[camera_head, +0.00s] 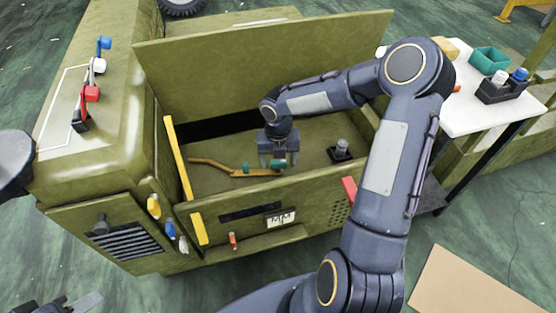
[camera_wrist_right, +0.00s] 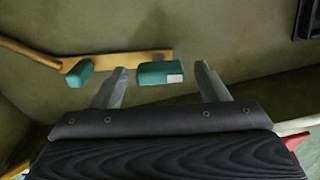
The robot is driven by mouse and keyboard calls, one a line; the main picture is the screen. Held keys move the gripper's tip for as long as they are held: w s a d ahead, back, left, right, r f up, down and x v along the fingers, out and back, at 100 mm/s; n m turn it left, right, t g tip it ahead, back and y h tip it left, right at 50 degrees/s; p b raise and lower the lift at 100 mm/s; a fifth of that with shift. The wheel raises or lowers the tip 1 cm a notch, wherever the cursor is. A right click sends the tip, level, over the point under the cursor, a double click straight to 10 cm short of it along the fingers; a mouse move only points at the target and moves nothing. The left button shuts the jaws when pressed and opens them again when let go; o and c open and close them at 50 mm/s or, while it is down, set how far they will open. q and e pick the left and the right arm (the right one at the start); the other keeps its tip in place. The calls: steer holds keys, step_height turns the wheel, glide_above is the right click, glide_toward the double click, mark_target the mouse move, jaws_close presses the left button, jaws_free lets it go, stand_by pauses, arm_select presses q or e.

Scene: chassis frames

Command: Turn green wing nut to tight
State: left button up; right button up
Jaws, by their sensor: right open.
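Two green pieces sit on an orange bar (camera_head: 212,164) inside the open olive compartment. The right green piece (camera_wrist_right: 158,74) has a pale patch at its right end; the left one (camera_wrist_right: 78,74) is plain. I cannot tell which is the wing nut, or whether both belong to it. My right gripper (camera_head: 277,161) reaches down into the compartment, jaws open. In the right wrist view its fingertips (camera_wrist_right: 163,72) lie on either side of the right green piece, with gaps showing. A dark part with grey fingers, seemingly my left gripper (camera_head: 88,302), is cut off at the bottom left.
A raised lid (camera_head: 265,65) stands behind the compartment, and its front wall (camera_head: 250,213) is close to my right gripper. A dark block with a grey knob (camera_head: 341,150) stands at the compartment's right. A white table (camera_head: 470,112) holds a green bin (camera_head: 489,60).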

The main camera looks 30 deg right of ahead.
steer(key=shift+c, duration=0.2)
steer(key=c, duration=0.9)
steer(key=shift+c, duration=0.2)
